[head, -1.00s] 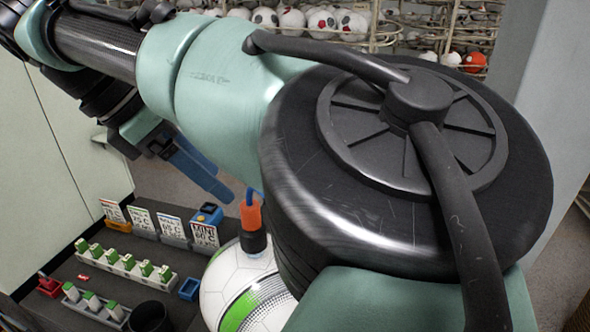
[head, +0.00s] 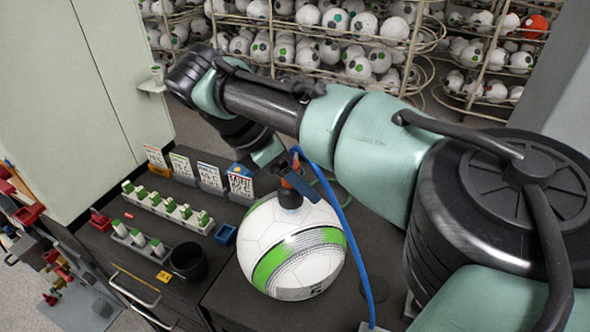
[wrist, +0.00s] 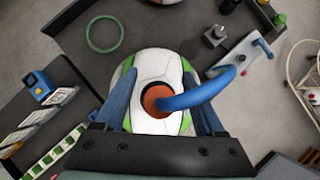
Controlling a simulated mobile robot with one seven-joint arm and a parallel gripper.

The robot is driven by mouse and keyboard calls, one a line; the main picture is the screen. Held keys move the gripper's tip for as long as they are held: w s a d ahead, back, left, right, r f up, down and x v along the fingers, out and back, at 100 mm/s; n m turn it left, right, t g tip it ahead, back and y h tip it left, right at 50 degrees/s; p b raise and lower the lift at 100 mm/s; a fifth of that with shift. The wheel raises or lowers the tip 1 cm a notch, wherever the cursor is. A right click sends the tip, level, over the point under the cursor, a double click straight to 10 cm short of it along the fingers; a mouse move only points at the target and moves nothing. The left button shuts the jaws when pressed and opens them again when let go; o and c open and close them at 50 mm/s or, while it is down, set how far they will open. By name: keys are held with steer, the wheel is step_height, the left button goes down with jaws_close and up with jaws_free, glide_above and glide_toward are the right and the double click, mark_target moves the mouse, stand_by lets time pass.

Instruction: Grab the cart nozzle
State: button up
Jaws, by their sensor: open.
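The cart nozzle (head: 289,194) has an orange body and a black lower end, and it stands on top of a large white and green ball (head: 292,252). A blue hose (head: 352,238) runs from its top. In the wrist view the nozzle's round orange top (wrist: 154,98) lies between the two blue fingers of my gripper (wrist: 158,78). The fingers are open, one on each side, with a gap to the nozzle. In the head view my gripper (head: 287,178) is at the nozzle's height and partly covers it.
Left of the ball are a black cup (head: 188,262), a blue bin (head: 226,234), a rack of green-topped pieces (head: 165,208) and upright cards (head: 211,176). The hose leads to a grey cart panel (wrist: 250,62). Racks of balls (head: 350,50) stand behind.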

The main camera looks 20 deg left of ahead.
steer(key=shift+f, duration=0.1)
steer(key=shift+c, duration=0.3)
jaws_close()
